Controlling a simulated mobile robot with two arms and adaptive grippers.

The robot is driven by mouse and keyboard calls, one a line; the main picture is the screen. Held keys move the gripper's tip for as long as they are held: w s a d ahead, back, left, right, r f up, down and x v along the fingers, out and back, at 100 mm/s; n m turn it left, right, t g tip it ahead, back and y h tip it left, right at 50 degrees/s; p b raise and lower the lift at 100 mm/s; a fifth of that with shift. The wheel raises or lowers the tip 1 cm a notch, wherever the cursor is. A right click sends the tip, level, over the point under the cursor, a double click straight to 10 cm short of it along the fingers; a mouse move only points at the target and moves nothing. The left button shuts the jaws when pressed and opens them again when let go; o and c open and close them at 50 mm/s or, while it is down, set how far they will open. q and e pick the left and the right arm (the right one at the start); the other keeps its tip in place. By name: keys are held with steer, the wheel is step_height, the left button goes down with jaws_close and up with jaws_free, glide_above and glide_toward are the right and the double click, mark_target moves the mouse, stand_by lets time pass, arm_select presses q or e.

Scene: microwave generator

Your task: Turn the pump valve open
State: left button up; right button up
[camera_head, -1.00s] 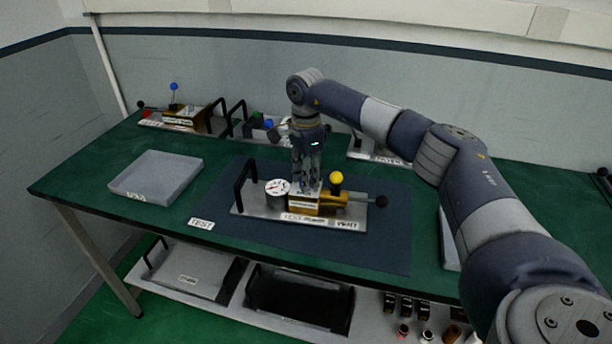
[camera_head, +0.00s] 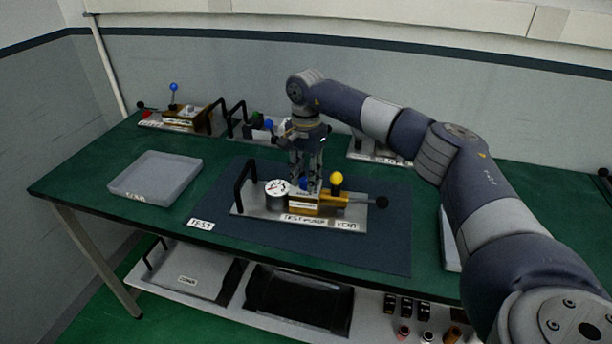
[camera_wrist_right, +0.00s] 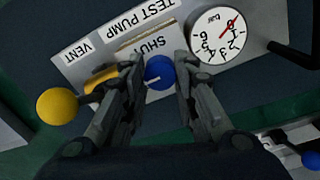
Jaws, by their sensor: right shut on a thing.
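The test pump (camera_head: 303,206) is a brass-coloured block on a metal plate, lying on the dark blue mat. A blue knob (camera_wrist_right: 159,70) with a pale pointer sits beside the printed word SHUT. It also shows between my fingers in the head view (camera_head: 304,183). My right gripper (camera_wrist_right: 157,77) comes down from above with one finger on each side of the blue knob, shut on it. The yellow ball (camera_head: 336,178) is beside the VENT label, right of the gripper. The round bar gauge (camera_wrist_right: 219,37) is on the other side. My left gripper is not in view.
A grey tray (camera_head: 156,178) lies at left. Other pump units (camera_head: 182,117) stand along the back. The mat's front (camera_head: 300,242) is clear.

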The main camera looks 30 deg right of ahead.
stand_by(0.3)
steer(key=o, duration=1)
steer(key=shift+o, duration=0.4)
step_height(320, 180, up, 12)
